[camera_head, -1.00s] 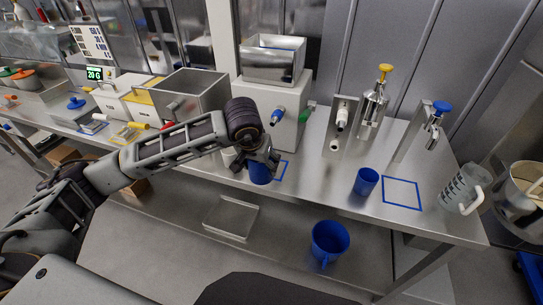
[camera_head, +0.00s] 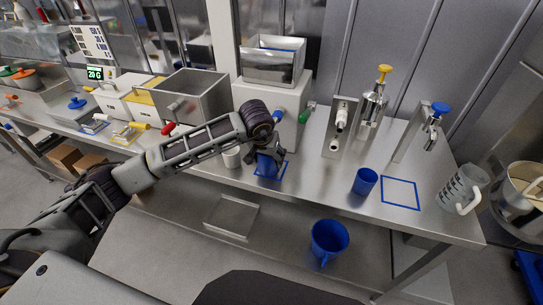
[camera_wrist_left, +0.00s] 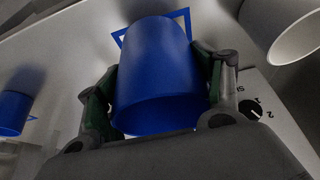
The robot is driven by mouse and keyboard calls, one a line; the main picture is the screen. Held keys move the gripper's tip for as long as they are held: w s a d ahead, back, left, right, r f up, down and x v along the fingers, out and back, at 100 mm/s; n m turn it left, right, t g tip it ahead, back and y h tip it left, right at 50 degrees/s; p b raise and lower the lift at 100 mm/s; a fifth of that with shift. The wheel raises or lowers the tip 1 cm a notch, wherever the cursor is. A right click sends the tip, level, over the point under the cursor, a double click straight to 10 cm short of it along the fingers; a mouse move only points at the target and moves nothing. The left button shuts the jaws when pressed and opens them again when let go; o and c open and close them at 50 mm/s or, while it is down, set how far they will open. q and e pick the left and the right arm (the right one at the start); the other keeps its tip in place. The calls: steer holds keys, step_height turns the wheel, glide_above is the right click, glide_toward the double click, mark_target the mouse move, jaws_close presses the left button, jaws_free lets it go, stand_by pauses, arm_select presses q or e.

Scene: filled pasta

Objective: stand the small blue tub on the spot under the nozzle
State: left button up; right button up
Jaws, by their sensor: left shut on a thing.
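My left gripper (camera_head: 268,150) is shut on a small blue tub (camera_head: 266,167), which also fills the middle of the left wrist view (camera_wrist_left: 160,70). The tub is upright or nearly so, at the blue square outline (camera_head: 285,173) in front of the white dispenser with the blue nozzle (camera_head: 278,115). In the left wrist view the outline (camera_wrist_left: 183,17) shows behind the tub on both sides. I cannot tell whether the tub's base touches the counter. My right gripper is not in view.
A white cup (camera_head: 232,157) stands just left of the held tub. A second blue tub (camera_head: 364,181) stands beside an empty blue square (camera_head: 401,193) to the right. A clear jug (camera_head: 462,188) is near the right end.

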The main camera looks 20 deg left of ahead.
arm_select(q)
steer(key=shift+w+f, duration=0.4)
steer(key=shift+w, duration=0.45)
steer(key=shift+w+d+f+p, duration=0.1)
steer(key=shift+w+f+p, duration=0.25)
steer(key=shift+w+f, duration=0.4)
steer(key=o, duration=1.1)
steer(key=shift+f, duration=0.1)
steer(key=b+v, duration=0.1)
steer(key=v, duration=1.1)
